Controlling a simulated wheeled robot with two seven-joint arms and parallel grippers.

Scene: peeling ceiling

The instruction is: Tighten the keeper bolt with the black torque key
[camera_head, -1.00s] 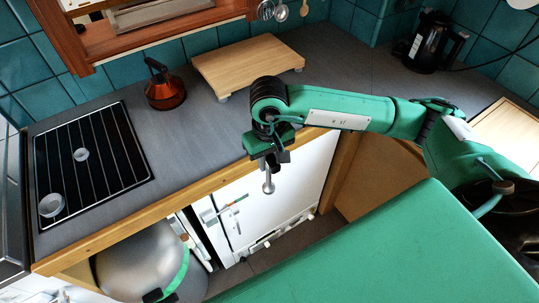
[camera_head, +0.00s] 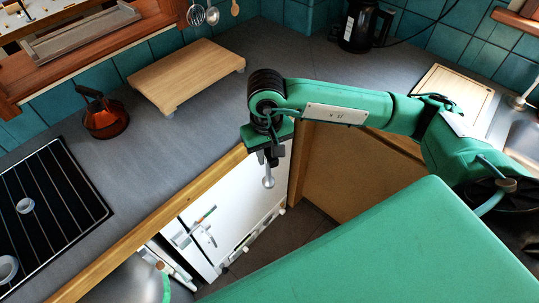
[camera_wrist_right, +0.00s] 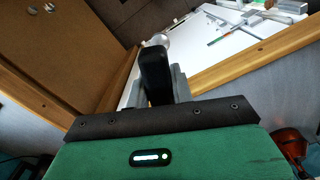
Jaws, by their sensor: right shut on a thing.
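My right gripper (camera_head: 268,156) hangs over the front of the counter edge, shut on the black torque key. In the right wrist view the key's black handle (camera_wrist_right: 155,75) stands between the grey fingers, with a pale round end (camera_wrist_right: 161,40) beyond it. In the head view the key's silver end (camera_head: 268,182) hangs below the fingers, in front of the white panel (camera_head: 235,222) and apart from it as far as I can tell. Small fittings (camera_head: 203,216) sit on this panel; I cannot tell which is the keeper bolt. My left gripper is not in view.
The wooden counter edge (camera_head: 150,232) runs close beside the gripper. A wooden board (camera_head: 186,74), a red-brown kettle (camera_head: 104,116) and a black hob (camera_head: 48,212) are on the counter. A black electric kettle (camera_head: 362,26) stands at the back. A brown cabinet side (camera_head: 345,170) borders the panel.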

